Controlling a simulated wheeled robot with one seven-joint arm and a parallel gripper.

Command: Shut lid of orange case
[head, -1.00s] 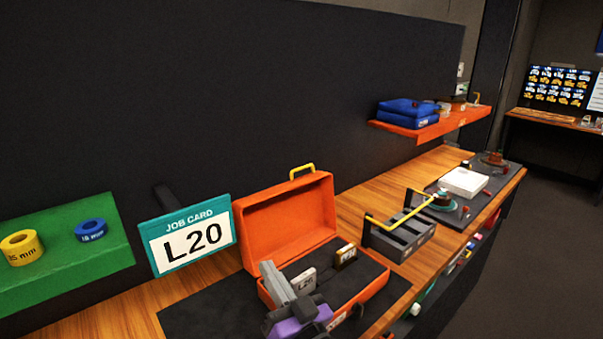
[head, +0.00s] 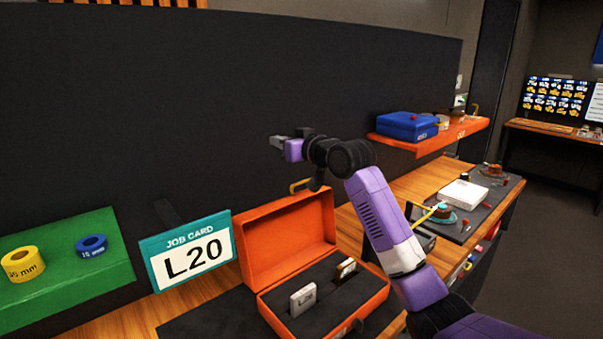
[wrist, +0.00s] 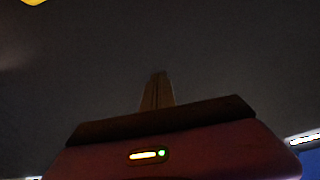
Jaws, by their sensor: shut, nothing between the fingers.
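The orange case (head: 375,298) stands on the bench with its lid (head: 288,230) open and raised at the back. In the case's dark insert sit a pale block marked L20 (head: 303,299) and a second small block (head: 345,268). My gripper (head: 278,141) is shut and empty, above the lid's top edge and apart from it. Its closed fingers also show in the wrist view (wrist: 157,88). There, a yellow piece lies at the top left edge.
A job card reading L20 (head: 187,250) stands left of the case. A green block with yellow and blue rings (head: 65,270) is farther left. An orange shelf (head: 430,140) with a blue box (head: 407,125) is on the wall. A dark panel backs the bench.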

